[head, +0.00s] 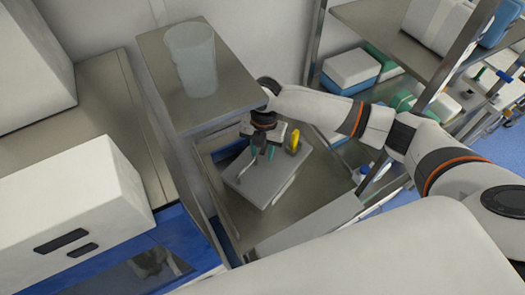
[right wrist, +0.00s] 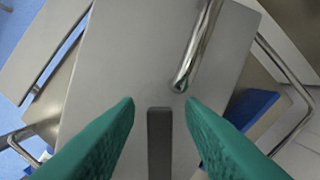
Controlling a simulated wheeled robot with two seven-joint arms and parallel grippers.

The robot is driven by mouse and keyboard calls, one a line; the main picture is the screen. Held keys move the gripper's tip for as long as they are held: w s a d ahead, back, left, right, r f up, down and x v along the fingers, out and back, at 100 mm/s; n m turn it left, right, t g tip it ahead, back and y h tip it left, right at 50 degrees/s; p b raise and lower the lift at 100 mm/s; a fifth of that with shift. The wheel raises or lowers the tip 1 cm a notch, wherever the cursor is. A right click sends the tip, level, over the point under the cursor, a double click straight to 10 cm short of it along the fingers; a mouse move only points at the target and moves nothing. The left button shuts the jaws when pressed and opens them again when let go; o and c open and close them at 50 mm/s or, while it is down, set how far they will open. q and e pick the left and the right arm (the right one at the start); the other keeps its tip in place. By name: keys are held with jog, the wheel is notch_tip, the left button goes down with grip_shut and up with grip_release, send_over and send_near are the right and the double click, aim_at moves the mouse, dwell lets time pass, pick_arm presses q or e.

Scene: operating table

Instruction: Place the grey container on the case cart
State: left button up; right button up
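The grey container (head: 262,183) is a box with a flat lid, resting tilted in the picture on a lower steel surface (head: 322,203). My right gripper (head: 262,152) is above its lid. In the right wrist view the green fingers (right wrist: 160,108) are spread apart over the grey lid (right wrist: 120,60), with a curved metal handle (right wrist: 197,45) ahead of them. A dark bar (right wrist: 159,140) shows between the fingers; I cannot tell what it belongs to. I cannot tell for certain which steel unit is the case cart. My left gripper is not in view.
A translucent beaker (head: 192,62) stands on a higher steel top (head: 165,100) beside my right arm. A yellow item (head: 293,140) is near the lid's far edge. White boxes (head: 70,215) stand at the left. A loaded shelf rack (head: 385,40) is at the right.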

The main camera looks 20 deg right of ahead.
notch_tip(320, 180, up, 11)
jog(key=w+b, duration=0.1)
jog(key=b, duration=0.2)
jog(key=shift+d, duration=0.4)
